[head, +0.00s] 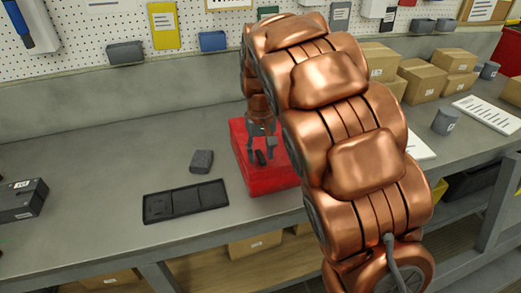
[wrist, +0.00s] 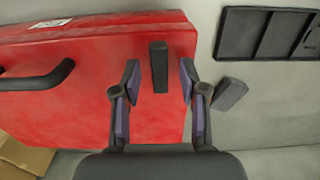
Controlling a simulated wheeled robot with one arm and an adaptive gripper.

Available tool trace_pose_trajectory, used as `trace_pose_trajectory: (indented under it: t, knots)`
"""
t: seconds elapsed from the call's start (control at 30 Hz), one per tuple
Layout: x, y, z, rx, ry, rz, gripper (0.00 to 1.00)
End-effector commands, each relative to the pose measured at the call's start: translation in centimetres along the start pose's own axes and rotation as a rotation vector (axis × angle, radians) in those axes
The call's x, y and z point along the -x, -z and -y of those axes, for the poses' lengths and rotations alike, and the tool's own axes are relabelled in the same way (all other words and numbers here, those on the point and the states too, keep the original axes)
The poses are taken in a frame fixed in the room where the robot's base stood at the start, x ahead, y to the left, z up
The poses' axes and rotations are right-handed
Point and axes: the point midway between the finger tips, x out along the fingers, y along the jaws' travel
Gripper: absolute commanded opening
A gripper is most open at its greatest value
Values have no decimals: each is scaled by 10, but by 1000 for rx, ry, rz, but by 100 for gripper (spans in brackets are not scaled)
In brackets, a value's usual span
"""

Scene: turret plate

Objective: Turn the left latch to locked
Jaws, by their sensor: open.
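A red case (head: 275,182) lies on the grey bench, partly hidden behind my arm in the head view. A black latch (head: 260,157) sits near its left side. In the wrist view the latch (wrist: 159,67) is a dark upright bar on the red case (wrist: 80,116). My gripper (head: 262,152) points down over the case, and in the wrist view its fingers (wrist: 159,78) are open, one on each side of the latch with a visible gap on both sides. Contact with the latch cannot be made out. Another latch is not visible.
A black handle (wrist: 38,80) stands on the case. A black compartment tray (head: 185,202) and a dark grey block (head: 202,161) lie left of the case. A black box (head: 22,200) is at far left. Cardboard boxes (head: 425,78) stand back right. The bench's left middle is clear.

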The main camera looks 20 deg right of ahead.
Motion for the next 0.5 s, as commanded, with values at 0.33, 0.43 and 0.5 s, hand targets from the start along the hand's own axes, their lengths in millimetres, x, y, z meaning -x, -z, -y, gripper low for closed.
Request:
trace_pose_trajectory:
  t: [0.33,0.43,0.5]
  knots:
    - [0,0,0,0,0,0,22]
    - [0,0,0,0,0,0,11]
    - [0,0,0,0,0,0,4]
